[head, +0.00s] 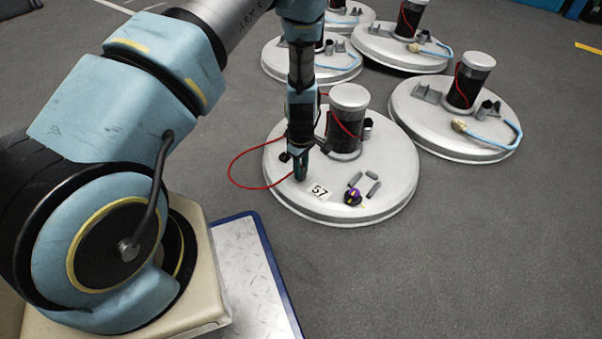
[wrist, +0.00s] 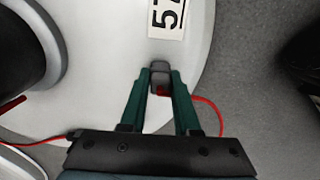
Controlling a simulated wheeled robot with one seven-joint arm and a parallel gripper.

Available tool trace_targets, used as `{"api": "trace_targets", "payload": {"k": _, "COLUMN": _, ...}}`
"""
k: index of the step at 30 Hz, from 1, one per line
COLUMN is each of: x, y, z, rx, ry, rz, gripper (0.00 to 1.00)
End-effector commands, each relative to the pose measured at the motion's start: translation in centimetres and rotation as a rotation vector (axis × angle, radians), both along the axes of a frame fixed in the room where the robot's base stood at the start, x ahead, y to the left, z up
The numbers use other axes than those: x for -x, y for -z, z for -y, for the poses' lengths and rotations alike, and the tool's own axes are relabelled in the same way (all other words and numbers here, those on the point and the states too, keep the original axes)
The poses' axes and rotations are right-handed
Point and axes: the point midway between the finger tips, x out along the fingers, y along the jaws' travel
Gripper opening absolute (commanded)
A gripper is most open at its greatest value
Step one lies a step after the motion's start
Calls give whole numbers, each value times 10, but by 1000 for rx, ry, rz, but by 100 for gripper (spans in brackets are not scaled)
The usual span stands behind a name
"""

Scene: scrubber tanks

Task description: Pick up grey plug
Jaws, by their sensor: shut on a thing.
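The grey plug (wrist: 159,70) is small and dark grey, with a red end and a red cable (wrist: 208,104) running from it. My gripper (wrist: 160,78) is shut on the plug, which sits between the tips of its green fingers. In the head view, my gripper (head: 300,175) points down at the left part of the near tank lid (head: 285,195), close to the label 57 (head: 319,192). The plug is hidden by the fingers there. I cannot tell whether it touches the lid.
A black cylinder with a grey cap (head: 348,96) stands on the lid, right of my gripper. A purple and yellow knob (head: 353,197) and small grey bars (head: 373,187) lie near the lid's front. Several similar lids stand behind. The floor (head: 480,240) at right is clear.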

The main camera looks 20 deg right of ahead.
Motion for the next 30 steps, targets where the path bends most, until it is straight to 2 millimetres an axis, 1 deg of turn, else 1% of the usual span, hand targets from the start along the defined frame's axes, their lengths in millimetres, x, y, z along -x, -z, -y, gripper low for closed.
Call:
{"api": "trace_targets", "payload": {"k": 5, "x": 0, "y": 0, "z": 0, "rx": 0, "ry": 0, "rz": 0, "gripper": 0}}
{"api": "trace_targets", "payload": {"k": 8, "x": 0, "y": -4, "z": 0, "rx": 1, "ry": 0, "rz": 0, "gripper": 0}}
{"api": "trace_targets", "payload": {"k": 11, "x": -1, "y": -17, "z": 1, "rx": 1, "ry": 0, "rz": 2, "gripper": 0}}
{"api": "trace_targets", "payload": {"k": 18, "x": -1, "y": -66, "z": 1, "rx": 2, "ry": 0, "rz": 2, "gripper": 0}}
{"api": "trace_targets", "payload": {"k": 21, "x": 0, "y": -82, "z": 0, "rx": 1, "ry": 0, "rz": 0, "gripper": 0}}
{"api": "trace_targets", "payload": {"k": 26, "x": 0, "y": -100, "z": 0, "rx": 0, "ry": 0, "rz": 0, "gripper": 0}}
{"api": "trace_targets", "payload": {"k": 30, "x": 0, "y": -101, "z": 0, "rx": 0, "ry": 0, "rz": 0, "gripper": 0}}
